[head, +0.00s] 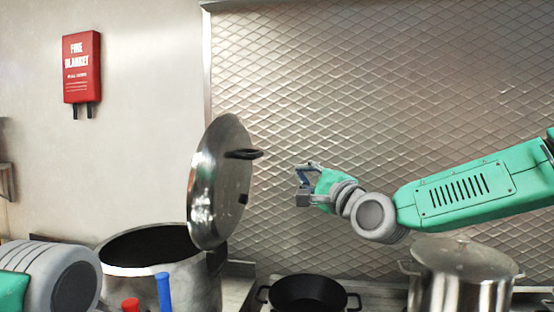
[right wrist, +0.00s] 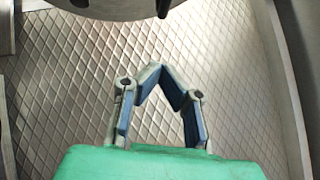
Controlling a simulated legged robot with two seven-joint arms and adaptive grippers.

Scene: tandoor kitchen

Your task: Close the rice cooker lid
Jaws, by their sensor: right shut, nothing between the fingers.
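The rice cooker (head: 185,285) is a large silver pot at the lower left of the head view, with its dark mouth open. Its round metal lid (head: 215,190) stands nearly upright at the pot's right side, tilted slightly. A black handle (head: 243,154) sticks out from the lid toward the right. My right gripper (head: 300,183) is right of the lid, apart from it, near handle height. In the right wrist view the fingertips (right wrist: 158,70) meet with nothing between them, and the lid's edge (right wrist: 115,9) shows at the top. My left gripper is out of view.
A black pan (head: 308,293) and a lidded steel pot (head: 465,275) stand right of the cooker, below my right arm. A red-topped item (head: 130,304) and a blue-topped item (head: 163,290) are in front of the cooker. A quilted metal wall (head: 400,90) is behind.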

